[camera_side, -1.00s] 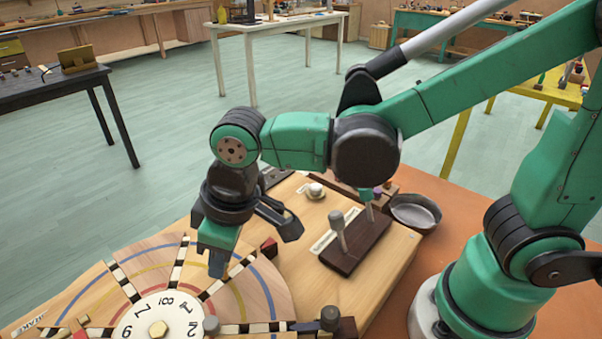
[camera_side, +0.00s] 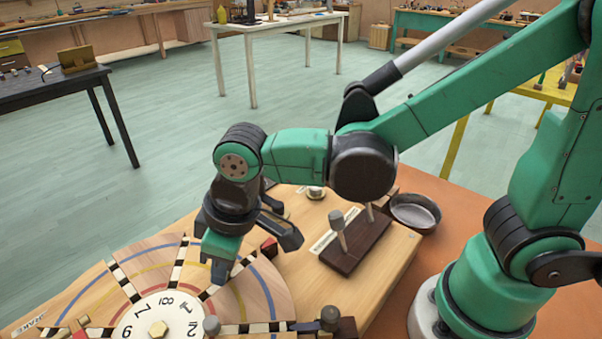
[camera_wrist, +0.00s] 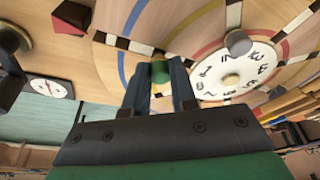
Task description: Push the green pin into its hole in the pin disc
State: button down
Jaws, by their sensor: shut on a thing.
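The pin disc (camera_side: 262,290) is a pale wooden disc with coloured arcs, striped spokes and a white numbered dial at its centre. It fills the lower left of the side view and the upper part of the wrist view (camera_wrist: 185,25). The green pin (camera_wrist: 160,72) shows between my fingertips in the wrist view; the fingers hide it in the side view. My gripper (camera_side: 219,272) is shut on the pin and points down at the disc, close to a striped spoke. I cannot tell whether the pin's lower end touches the disc or sits in a hole.
A dark block with grey-headed pegs (camera_side: 352,248) stands on the board right of the disc. A round metal bowl (camera_side: 416,212) is behind it. A red block (camera_side: 269,248) sits by the disc's rim. A grey knob (camera_side: 211,325) rises beside the dial.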

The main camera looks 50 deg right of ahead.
jog(key=shift+f, duration=0.4)
dwell(0.4)
jog(key=c, duration=0.6)
grip_release()
jog(key=shift+c, duration=0.2)
jog(key=shift+v, duration=2.7)
jog(key=d+m, duration=0.1)
jog(key=d, duration=0.1)
jog(key=d+m+t, duration=0.1)
jog(key=d, duration=0.2)
jog(key=w+d+r+m+t, duration=0.1)
jog(key=d, duration=0.1)
jog(key=shift+d, duration=0.35)
jog(key=d+m+t+h, duration=0.1)
jog(key=d+m+t, duration=0.1)
jog(key=d, duration=0.6)
jog(key=shift+s+d+f+m+t+h, duration=0.2)
jog(key=shift+s+d+m+t+h, duration=0.15)
jog(key=shift+m, duration=0.55)
